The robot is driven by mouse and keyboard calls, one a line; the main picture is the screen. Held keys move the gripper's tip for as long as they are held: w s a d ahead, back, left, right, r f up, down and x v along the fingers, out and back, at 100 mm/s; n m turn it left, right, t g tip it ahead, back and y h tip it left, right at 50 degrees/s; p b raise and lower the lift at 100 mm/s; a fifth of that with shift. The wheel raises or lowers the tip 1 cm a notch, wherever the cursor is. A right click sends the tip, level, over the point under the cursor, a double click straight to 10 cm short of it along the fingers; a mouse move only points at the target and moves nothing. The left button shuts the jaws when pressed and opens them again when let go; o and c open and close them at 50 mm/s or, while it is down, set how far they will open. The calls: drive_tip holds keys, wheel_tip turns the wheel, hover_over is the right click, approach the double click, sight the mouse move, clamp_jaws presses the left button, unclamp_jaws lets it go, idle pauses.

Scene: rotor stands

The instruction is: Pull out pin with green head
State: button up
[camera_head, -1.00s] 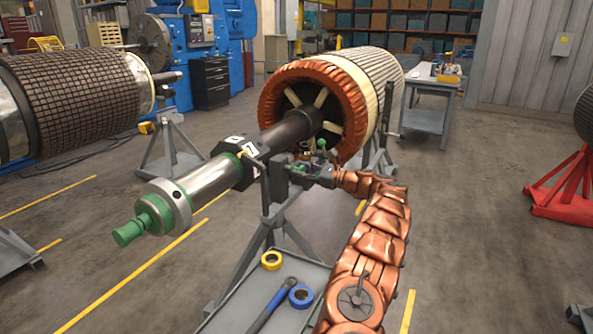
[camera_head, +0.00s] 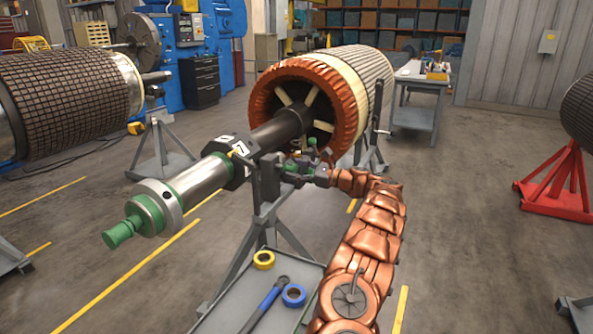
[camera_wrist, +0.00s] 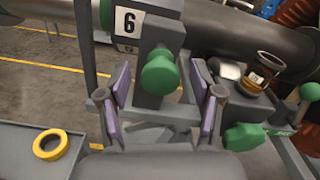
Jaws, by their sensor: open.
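A pin with a rounded green head (camera_wrist: 160,72) shows in the wrist view, on a grey block of the rotor stand (camera_wrist: 158,32) beside a plate marked 6. My gripper (camera_wrist: 160,88) is open. Its two purple-padded fingers stand on either side of the green head, with a visible gap on both sides. I cannot tell how deep the head lies between them. In the head view my gripper (camera_head: 291,168) is at the stand's post, under the rotor shaft, and the pin is too small to make out there.
A larger green knob (camera_wrist: 243,137) and a small green ball handle (camera_wrist: 310,91) are close to the right of my fingers. The dark shaft (camera_wrist: 255,35) runs above. A grey tray (camera_head: 235,310) below holds a yellow ring (camera_head: 263,260), a blue ring (camera_head: 293,296) and a blue-handled tool (camera_head: 265,305).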

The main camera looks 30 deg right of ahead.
drive_tip(key=v, duration=1.1)
drive_tip(key=shift+s+d, duration=0.25)
drive_tip(key=shift+s, duration=0.05)
